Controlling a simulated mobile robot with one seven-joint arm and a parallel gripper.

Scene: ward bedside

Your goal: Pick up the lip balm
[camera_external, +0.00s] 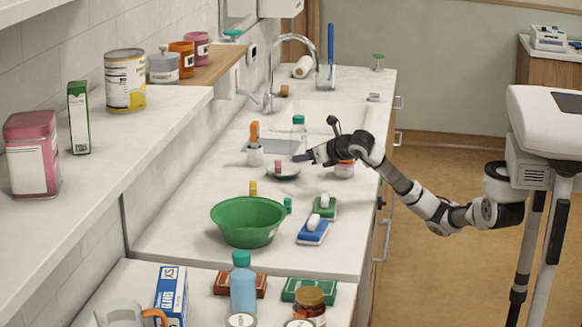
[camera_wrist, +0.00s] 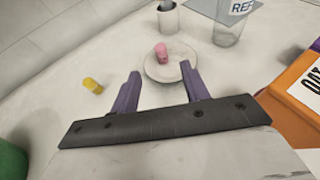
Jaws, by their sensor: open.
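A small pink cylinder (camera_wrist: 161,52), which looks like the lip balm, stands on a round pale saucer (camera_wrist: 172,73) in the wrist view. In the external view the pink cylinder (camera_external: 278,165) is on the saucer (camera_external: 290,175), left of my gripper (camera_external: 296,158). A similar yellow cylinder (camera_wrist: 92,86) lies on the counter left of the saucer; it also shows in the external view (camera_external: 253,188). I cannot read a label on either. My gripper (camera_wrist: 160,71) is open and empty, its two purple fingers pointing toward the saucer, with the pink cylinder beyond the fingertips.
A white cup (camera_wrist: 168,20) and a clear container (camera_wrist: 230,25) stand behind the saucer. An orange labelled object (camera_wrist: 295,95) is close on the right in the wrist view. A green bowl (camera_external: 248,225), a teal cylinder (camera_external: 288,205) and sponges (camera_external: 313,230) are nearer the external camera.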

